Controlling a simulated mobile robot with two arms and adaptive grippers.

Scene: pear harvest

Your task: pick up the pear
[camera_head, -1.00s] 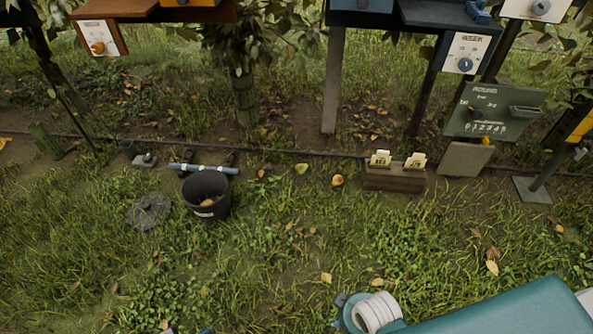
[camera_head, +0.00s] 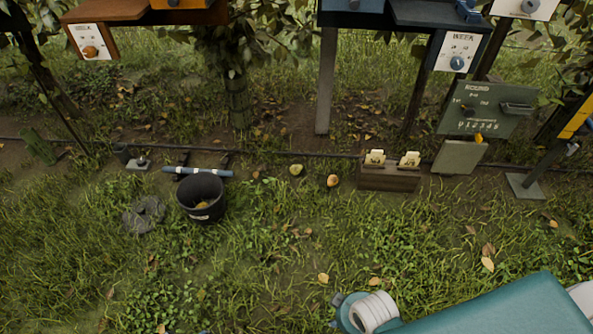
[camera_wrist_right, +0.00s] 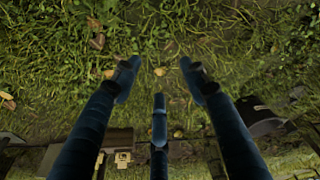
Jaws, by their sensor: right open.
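Two small roundish fruits lie on the ground in the head view. One is a yellow-green pear (camera_head: 296,170); the other is an orange-brown fruit (camera_head: 333,181), perhaps also a pear, nearer the wooden box.
A black bucket (camera_head: 202,215) with something yellowish inside stands left of the fruits. A wooden box (camera_head: 388,180) with cards is at their right. A dark hose (camera_head: 300,153) runs behind them. Posts and panels stand farther back. The grass in front is open, with scattered leaves.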

